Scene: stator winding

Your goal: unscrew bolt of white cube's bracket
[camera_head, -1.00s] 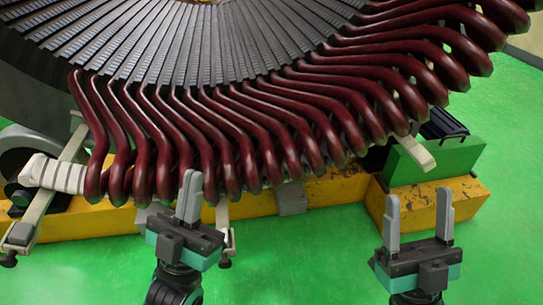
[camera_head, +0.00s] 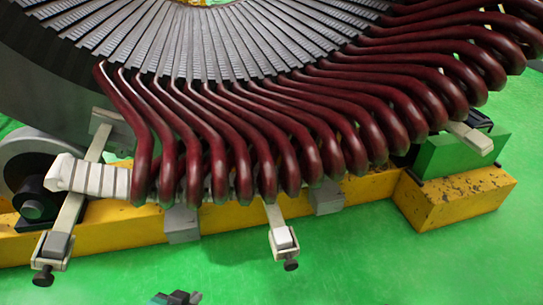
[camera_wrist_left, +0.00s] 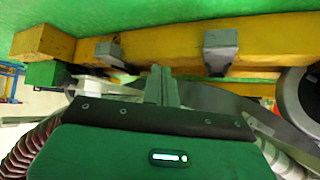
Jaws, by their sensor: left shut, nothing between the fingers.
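A pale bracket bar (camera_head: 272,215) sticks out below the red coils near the middle, with a white cube (camera_head: 283,238) at its end. A black bolt (camera_head: 291,265) hangs under that bracket's frame. A second bracket bar (camera_head: 72,210) at the left carries a grey cube (camera_head: 56,244) and a black bolt (camera_head: 43,278). Only a dark and teal bit of my left gripper shows at the bottom edge of the head view, well below the brackets. In the left wrist view my left gripper (camera_wrist_left: 160,72) is shut and empty. My right gripper is out of view.
The stator's red coils (camera_head: 260,150) overhang a yellow beam (camera_head: 240,212) with grey blocks (camera_head: 181,222). A green block (camera_head: 460,155) stands on a yellow block at the right. The green floor (camera_head: 380,265) in front is clear.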

